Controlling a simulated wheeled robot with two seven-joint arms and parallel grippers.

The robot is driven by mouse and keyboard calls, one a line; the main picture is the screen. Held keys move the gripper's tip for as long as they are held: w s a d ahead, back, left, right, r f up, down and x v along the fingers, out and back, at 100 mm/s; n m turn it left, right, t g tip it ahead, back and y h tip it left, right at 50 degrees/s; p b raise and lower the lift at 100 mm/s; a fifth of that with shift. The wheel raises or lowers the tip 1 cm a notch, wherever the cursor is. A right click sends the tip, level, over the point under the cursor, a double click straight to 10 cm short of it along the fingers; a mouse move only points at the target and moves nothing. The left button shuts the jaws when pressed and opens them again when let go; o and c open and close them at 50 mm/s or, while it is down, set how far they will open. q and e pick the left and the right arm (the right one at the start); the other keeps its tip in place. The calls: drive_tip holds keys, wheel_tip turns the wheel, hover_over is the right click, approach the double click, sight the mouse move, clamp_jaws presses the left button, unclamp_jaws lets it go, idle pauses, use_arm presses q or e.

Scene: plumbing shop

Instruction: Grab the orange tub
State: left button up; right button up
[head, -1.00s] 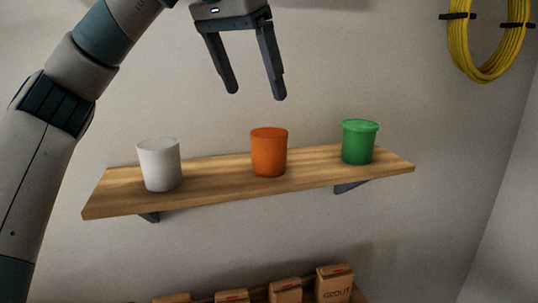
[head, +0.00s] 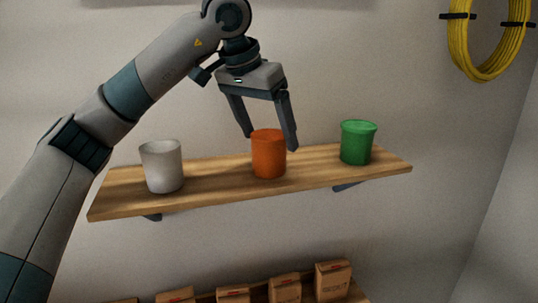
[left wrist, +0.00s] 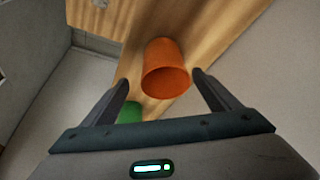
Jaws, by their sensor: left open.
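The orange tub (head: 268,158) stands upright in the middle of a wooden shelf (head: 218,188). My left gripper (head: 271,143) is open and pointing down, its fingers at the height of the tub's upper part, one to each side of it in the head view. In the left wrist view the orange tub (left wrist: 166,70) shows ahead, between and beyond the two open fingertips (left wrist: 161,78). I cannot tell from this whether a finger touches the tub. My right gripper is not in view.
A white tub (head: 162,168) stands on the shelf's left part and a green tub (head: 357,143) on its right part. Bare shelf lies between the tubs. Cartons (head: 285,288) stand below, and a yellow coil (head: 487,45) hangs on the wall.

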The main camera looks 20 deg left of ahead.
sight(269, 150)
use_arm(q)
drive_tip(key=shift+w+a+f+p, duration=0.15)
drive_tip(key=shift+w+f+p, duration=0.1)
drive_tip(key=shift+f+p, duration=0.55)
drive_tip(key=x, duration=0.1)
drive_tip(key=p+x, duration=0.1)
drive_tip(key=shift+w+a+f, duration=0.15)
drive_tip(key=shift+f, duration=0.3)
drive_tip(key=shift+w+f+p, duration=0.15)
drive_tip(key=shift+f+p, duration=0.15)
drive_tip(key=shift+f, duration=0.05)
drive_tip(key=c, duration=1.1)
